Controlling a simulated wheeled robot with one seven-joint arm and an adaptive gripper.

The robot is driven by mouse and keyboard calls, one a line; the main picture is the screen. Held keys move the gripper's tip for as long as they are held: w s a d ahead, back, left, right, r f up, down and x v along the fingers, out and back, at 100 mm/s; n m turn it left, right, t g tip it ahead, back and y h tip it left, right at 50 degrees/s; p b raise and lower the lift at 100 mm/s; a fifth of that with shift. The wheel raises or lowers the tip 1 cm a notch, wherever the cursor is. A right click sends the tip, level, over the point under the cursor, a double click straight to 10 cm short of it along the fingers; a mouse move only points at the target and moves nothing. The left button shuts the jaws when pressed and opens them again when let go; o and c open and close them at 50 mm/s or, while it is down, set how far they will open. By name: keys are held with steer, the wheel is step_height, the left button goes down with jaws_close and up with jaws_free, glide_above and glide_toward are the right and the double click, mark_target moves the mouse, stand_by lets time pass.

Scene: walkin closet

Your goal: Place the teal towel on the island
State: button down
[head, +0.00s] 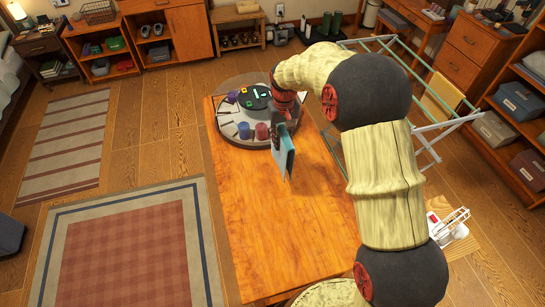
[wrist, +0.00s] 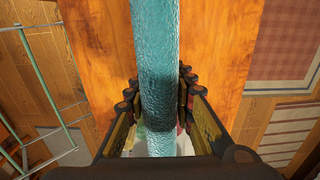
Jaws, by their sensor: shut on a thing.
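The teal towel (head: 286,152) hangs upright as a thin folded slab above the wooden island (head: 285,235). My gripper (wrist: 157,92) is shut on it, with one finger on each side of the towel in the wrist view. There the towel (wrist: 155,50) runs as a long strip from the top edge down between the fingers. In the head view my arm reaches over the right side of the island, and the fingertips are partly hidden behind the towel. I cannot tell whether the towel's lower edge touches the island top.
A round tray (head: 228,137) with coloured rolls and a dark disc fills the island's back end. The island's middle and front are bare. A green and white drying rack (head: 425,70) stands close on the right. A red-checked rug (head: 125,255) lies on the left.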

steer(key=s+a+f+b, duration=0.1)
steer(key=a+f, duration=0.2)
steer(key=f, duration=0.4)
steer(key=shift+a+f, duration=0.3)
steer(key=shift+f, duration=0.05)
steer(key=shift+f, duration=0.2)
steer(key=c, duration=1.5)
jaws_free()
